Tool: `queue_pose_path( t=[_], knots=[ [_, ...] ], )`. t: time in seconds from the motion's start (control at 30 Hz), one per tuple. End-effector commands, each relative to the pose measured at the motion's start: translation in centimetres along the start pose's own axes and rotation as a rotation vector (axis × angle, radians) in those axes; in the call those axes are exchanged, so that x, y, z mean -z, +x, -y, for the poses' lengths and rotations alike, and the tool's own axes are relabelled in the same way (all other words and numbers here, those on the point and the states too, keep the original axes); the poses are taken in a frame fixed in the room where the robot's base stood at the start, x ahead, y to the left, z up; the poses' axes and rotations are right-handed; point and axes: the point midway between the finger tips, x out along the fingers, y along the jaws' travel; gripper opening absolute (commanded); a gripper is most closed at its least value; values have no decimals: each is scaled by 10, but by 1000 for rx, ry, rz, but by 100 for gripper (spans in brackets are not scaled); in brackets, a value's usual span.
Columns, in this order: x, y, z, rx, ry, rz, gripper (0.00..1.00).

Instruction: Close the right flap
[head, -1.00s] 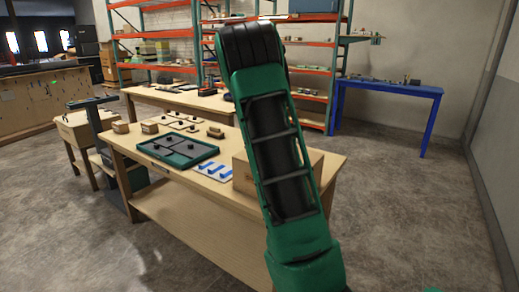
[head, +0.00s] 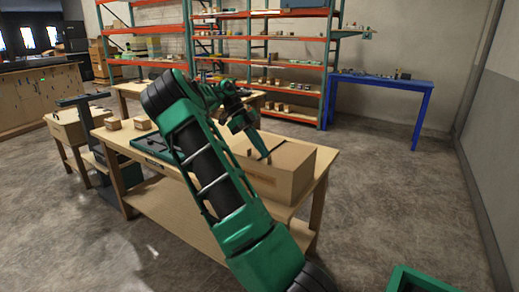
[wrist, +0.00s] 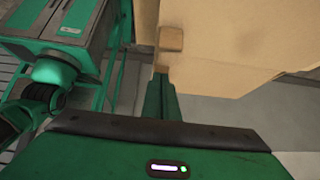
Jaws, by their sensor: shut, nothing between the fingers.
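A cardboard box (head: 292,183) stands on the right end of the wooden table in the head view. Its top shows a dark gap, and I cannot clearly tell the right flap apart there. My gripper (head: 267,157) points down at the top of the box, its fingers shut and empty. In the wrist view the shut fingers (wrist: 160,78) are beside a large tan cardboard surface (wrist: 225,45), which fills the upper right. I cannot tell whether they touch it. My arm hides part of the box's left side.
A blue table (head: 380,83) and orange shelves (head: 265,60) stand behind. The floor to the right is mostly clear.

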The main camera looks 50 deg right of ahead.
Motion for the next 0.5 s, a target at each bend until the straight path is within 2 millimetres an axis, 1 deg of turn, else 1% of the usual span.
queue_pose_path(
  t=[0.03, 0.5],
  knots=[
    [-9, 14, -4, -21, -22, -30, 0],
    [-12, 12, -5, -21, -21, -33, 0]
  ],
)
